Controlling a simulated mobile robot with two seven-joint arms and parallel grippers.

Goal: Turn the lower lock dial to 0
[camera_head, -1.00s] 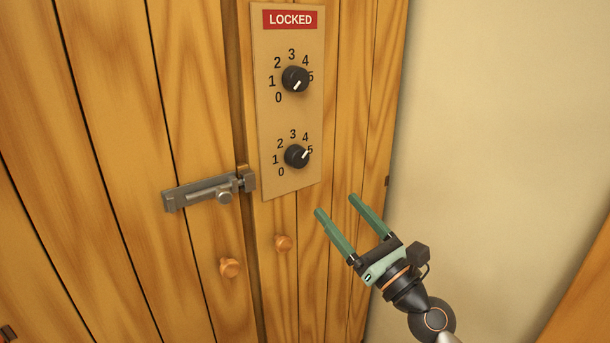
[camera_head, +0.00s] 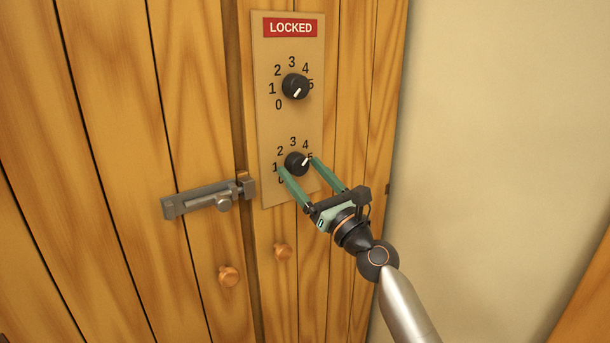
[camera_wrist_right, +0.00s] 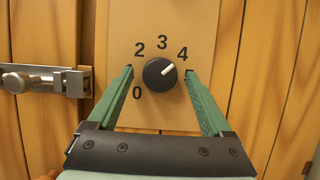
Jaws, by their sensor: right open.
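The lower lock dial (camera_head: 297,163) is a round black knob with a white pointer, on a tan panel (camera_head: 290,120). In the right wrist view the fingers (camera_wrist_right: 160,72) stand apart from the knob, and the fingertips hide the 1 and part of the 5. My left gripper is not in view.
The upper dial (camera_head: 296,87) sits above, under a red LOCKED sign (camera_head: 290,28). A grey metal bolt (camera_head: 205,199) lies left of the panel. Two wooden knobs (camera_head: 229,275) (camera_head: 283,252) are below. The pale wall (camera_head: 500,130) at right is bare.

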